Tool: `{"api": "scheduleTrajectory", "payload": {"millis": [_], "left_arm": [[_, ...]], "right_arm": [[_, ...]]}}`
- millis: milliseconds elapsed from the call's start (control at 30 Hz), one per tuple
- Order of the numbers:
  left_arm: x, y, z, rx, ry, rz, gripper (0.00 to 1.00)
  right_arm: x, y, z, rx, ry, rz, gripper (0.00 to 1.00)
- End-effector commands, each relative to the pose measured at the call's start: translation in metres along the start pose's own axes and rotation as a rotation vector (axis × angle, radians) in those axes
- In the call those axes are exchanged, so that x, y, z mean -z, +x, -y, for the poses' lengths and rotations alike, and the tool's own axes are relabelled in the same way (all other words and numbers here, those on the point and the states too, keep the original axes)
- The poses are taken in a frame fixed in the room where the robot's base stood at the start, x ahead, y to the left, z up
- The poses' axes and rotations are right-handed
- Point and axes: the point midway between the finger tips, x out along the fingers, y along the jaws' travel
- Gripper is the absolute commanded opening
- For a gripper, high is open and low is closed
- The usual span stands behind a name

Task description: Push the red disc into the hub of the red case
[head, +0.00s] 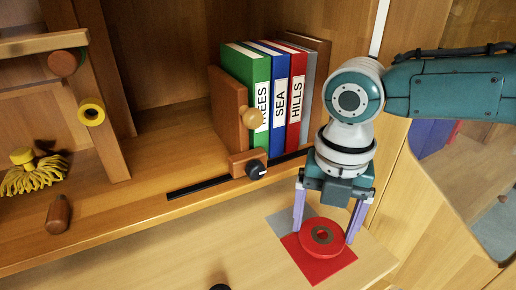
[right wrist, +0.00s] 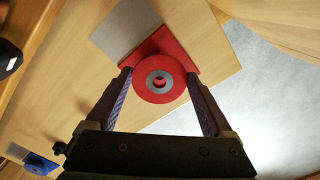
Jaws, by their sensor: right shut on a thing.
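The red disc (head: 309,246) has a grey ring and a hole at its middle. My right gripper (head: 322,232) comes down from above and is shut on the disc, one purple finger at each side of its edge. The right wrist view also shows the red disc (right wrist: 145,90) between the fingertips. The flat square red case (head: 318,272) lies on the wooden surface under the disc. The disc hides its hub and much of its middle. I cannot tell whether the disc touches the case. My left gripper is not in view.
A grey square (head: 283,222) lies against the case's far left side. Behind stands a shelf with green, blue and red books (head: 278,100), a wooden bookend (head: 230,115) and a black rail (head: 205,187). The wooden surface left of the case is mostly clear.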

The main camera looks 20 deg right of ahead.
Motion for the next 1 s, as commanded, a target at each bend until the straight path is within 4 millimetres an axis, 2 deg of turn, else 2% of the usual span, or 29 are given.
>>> {"api": "scheduleTrajectory", "payload": {"millis": [467,1000], "left_arm": [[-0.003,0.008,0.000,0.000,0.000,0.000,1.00],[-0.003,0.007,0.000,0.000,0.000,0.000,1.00]], "right_arm": [[0.000,0.013,0.000,-0.001,-0.001,0.000,0.33],[0.000,0.013,0.000,0.000,0.000,0.000,0.33]]}}
